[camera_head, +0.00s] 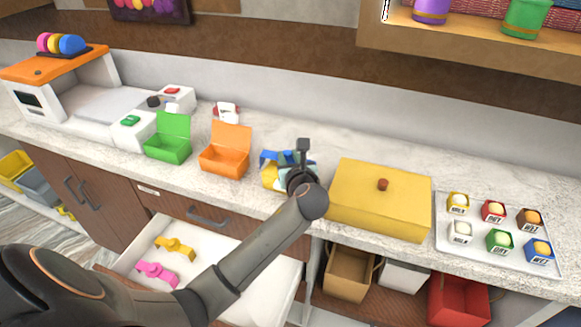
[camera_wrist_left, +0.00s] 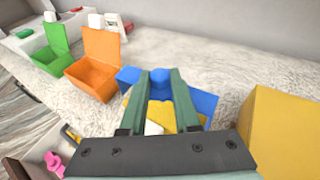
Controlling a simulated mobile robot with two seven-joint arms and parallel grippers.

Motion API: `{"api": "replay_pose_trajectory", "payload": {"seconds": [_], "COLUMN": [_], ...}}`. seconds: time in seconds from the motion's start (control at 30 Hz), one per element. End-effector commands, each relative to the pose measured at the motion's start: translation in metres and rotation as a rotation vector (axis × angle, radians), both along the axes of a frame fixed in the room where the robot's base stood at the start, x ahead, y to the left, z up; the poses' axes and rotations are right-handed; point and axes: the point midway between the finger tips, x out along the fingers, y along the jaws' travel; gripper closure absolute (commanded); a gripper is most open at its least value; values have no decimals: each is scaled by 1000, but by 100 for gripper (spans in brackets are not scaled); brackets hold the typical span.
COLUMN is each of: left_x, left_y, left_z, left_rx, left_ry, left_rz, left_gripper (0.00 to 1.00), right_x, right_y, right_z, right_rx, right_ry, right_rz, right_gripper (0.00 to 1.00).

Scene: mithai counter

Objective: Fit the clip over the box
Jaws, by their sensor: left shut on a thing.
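The blue clip (camera_head: 270,156) is held at its raised middle by my left gripper (camera_head: 292,172). In the left wrist view the blue clip (camera_wrist_left: 159,84) shows between the two green fingers of my left gripper (camera_wrist_left: 160,80), its flat ends out to both sides. A yellow box (camera_head: 270,179) stands on the counter just under the clip. In the left wrist view the yellow box (camera_wrist_left: 128,113) is mostly hidden by the clip and fingers. I cannot tell whether the clip touches the box. My right gripper is not in view.
An open orange box (camera_head: 224,161) and an open green box (camera_head: 168,149) stand to the left. A big yellow lidded box (camera_head: 378,205) stands close on the right, then a tray (camera_head: 494,262) of sweets. The open drawer (camera_head: 215,258) holds a yellow clip (camera_head: 174,248) and a pink clip (camera_head: 156,274).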

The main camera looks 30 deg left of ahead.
Motion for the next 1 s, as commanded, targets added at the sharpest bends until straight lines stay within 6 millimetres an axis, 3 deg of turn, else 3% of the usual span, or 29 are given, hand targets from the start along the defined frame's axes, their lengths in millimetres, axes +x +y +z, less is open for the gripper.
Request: {"api": "replay_pose_trajectory", "payload": {"seconds": [0.33, 0.77, 0.8, 1.0], "left_x": [6, 6, 6, 6], "left_y": [-1, -1, -1, -1], "left_z": [-36, -42, -43, -42], "left_rx": [0, 2, 2, 1], "left_ry": [3, 2, 2, 1], "left_rz": [-1, 0, 0, 0], "left_gripper": [100, 100, 69, 46], "right_x": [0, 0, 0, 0], "right_y": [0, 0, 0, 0], "right_z": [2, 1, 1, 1], "right_rx": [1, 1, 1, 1], "right_ry": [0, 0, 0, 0], "right_rz": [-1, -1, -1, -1], "right_gripper": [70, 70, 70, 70]}}
